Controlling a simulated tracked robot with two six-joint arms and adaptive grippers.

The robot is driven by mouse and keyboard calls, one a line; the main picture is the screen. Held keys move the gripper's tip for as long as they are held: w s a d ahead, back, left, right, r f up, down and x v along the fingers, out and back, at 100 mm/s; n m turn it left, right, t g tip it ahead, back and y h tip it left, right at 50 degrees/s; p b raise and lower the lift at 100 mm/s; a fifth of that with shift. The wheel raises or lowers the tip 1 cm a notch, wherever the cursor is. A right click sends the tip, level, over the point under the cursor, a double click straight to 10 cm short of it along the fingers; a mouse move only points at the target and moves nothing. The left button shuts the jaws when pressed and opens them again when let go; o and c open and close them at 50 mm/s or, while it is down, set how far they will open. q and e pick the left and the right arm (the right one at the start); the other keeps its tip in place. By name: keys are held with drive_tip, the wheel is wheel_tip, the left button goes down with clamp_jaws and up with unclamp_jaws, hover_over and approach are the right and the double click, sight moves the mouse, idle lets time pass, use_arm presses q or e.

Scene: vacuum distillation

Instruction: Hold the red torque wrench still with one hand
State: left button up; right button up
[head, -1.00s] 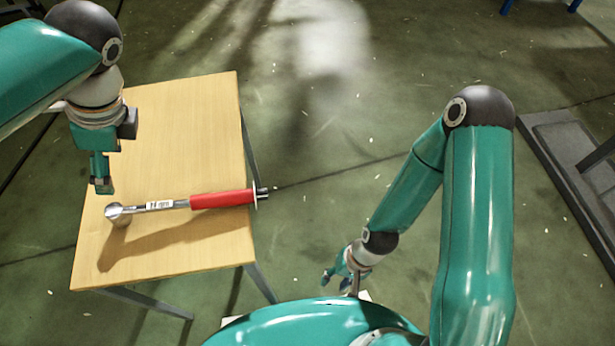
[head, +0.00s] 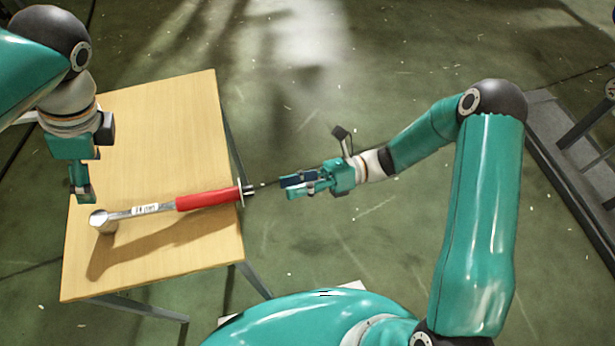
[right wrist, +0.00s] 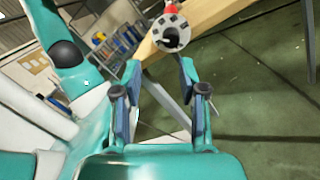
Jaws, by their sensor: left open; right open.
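The torque wrench (head: 208,199) has a red handle and a silver shaft and head, and lies across the wooden table (head: 170,265). Its handle end juts past the table's right edge. In the right wrist view the wrench's round grey end (right wrist: 171,33) faces me, beyond my fingertips. My right gripper (head: 286,187) is open and empty, a short way right of that end, pointing at it; its two fingers show in the right wrist view (right wrist: 162,75). My left gripper (head: 83,197) is over the table's left part, near the wrench's silver head, open. I cannot tell whether it touches the wrench.
The table's edge and legs (head: 255,280) are close to my right gripper. The floor (head: 370,230) between the table and my right arm is clear. A dark grey frame (head: 560,150) stands at the far right.

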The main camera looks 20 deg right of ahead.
sight(103, 216)
use_arm(q)
drive_tip(key=x, duration=1.7)
drive_tip(key=shift+r, duration=0.1)
use_arm(e)
drive_tip(key=shift+w+d+f+m+t, duration=0.25)
drive_tip(key=shift+d+t, duration=0.1)
drive_tip(key=shift+d, duration=0.2)
drive_tip(key=shift+w+d+f+m+t, duration=0.15)
drive_tip(key=shift+w+d+t, duration=0.15)
drive_tip(key=shift+d, duration=0.2)
use_arm(q)
drive_tip(key=shift+c, duration=0.3)
clamp_jaws()
drive_tip(key=c, duration=0.8)
unclamp_jaws()
clamp_jaws()
use_arm(e)
drive_tip(key=shift+o, duration=0.8)
